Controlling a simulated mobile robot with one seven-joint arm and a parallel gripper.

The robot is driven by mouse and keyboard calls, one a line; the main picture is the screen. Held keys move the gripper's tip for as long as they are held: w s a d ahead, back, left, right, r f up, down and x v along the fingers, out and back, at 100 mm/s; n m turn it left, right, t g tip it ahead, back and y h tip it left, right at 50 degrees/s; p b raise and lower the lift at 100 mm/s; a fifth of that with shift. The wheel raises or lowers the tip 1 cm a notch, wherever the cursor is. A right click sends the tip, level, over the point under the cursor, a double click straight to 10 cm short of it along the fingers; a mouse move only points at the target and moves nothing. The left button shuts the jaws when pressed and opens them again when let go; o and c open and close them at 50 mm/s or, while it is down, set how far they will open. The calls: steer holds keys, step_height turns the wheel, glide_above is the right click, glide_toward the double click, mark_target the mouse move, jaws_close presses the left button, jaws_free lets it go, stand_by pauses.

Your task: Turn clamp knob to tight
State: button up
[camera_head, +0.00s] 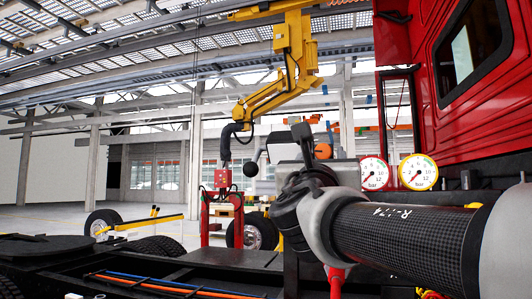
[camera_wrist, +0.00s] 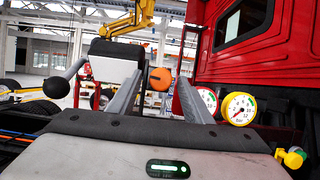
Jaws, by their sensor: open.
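An orange round knob (camera_wrist: 160,79), which I take for the clamp knob, shows in the wrist view between the tips of my gripper's two grey fingers. My gripper (camera_wrist: 161,88) is open, with one finger on each side of the knob in the picture. I cannot tell whether the fingers reach the knob or touch it. The knob carries a dark mark on its face. In the head view the orange knob (camera_head: 322,151) shows just beyond my wrist, and my arm hides much of the fingers and the clamp there.
A lever with a dark ball end (camera_wrist: 56,87) juts left of the fingers, beside a light block with a black top (camera_wrist: 115,60). Two pressure gauges (camera_head: 374,173) (camera_head: 418,172) stand right of the knob. A red truck cab (camera_head: 470,95) fills the right side. A yellow hoist arm (camera_head: 290,60) hangs behind.

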steer(key=shift+r, duration=0.1)
steer(key=c, duration=1.1)
steer(key=shift+o, duration=0.2)
steer(key=shift+m+b, duration=0.45)
steer(key=shift+m, duration=0.05)
steer(key=m+g+h+b, duration=0.1)
steer(key=m+h+b, duration=0.1)
steer(key=m, duration=0.2)
steer(key=shift+a, duration=0.15)
steer(key=m+g+h+b, duration=0.1)
steer(key=m, duration=0.1)
steer(key=m+g+h, duration=0.1)
steer(key=m, duration=0.2)
steer(key=shift+w+a+b, duration=0.1)
steer(key=shift+a+b, duration=0.05)
steer(key=shift+b, duration=0.2)
steer(key=m, duration=0.2)
steer(key=m+g, duration=0.1)
steer(key=m, duration=0.1)
steer(key=m+g+h, duration=0.1)
steer(key=m, duration=0.1)
steer(key=shift+a+r, duration=0.1)
steer(key=shift+r, duration=0.2)
steer(key=m+g+p, duration=0.2)
steer(key=m, duration=0.3)
steer(key=shift+r, duration=0.15)
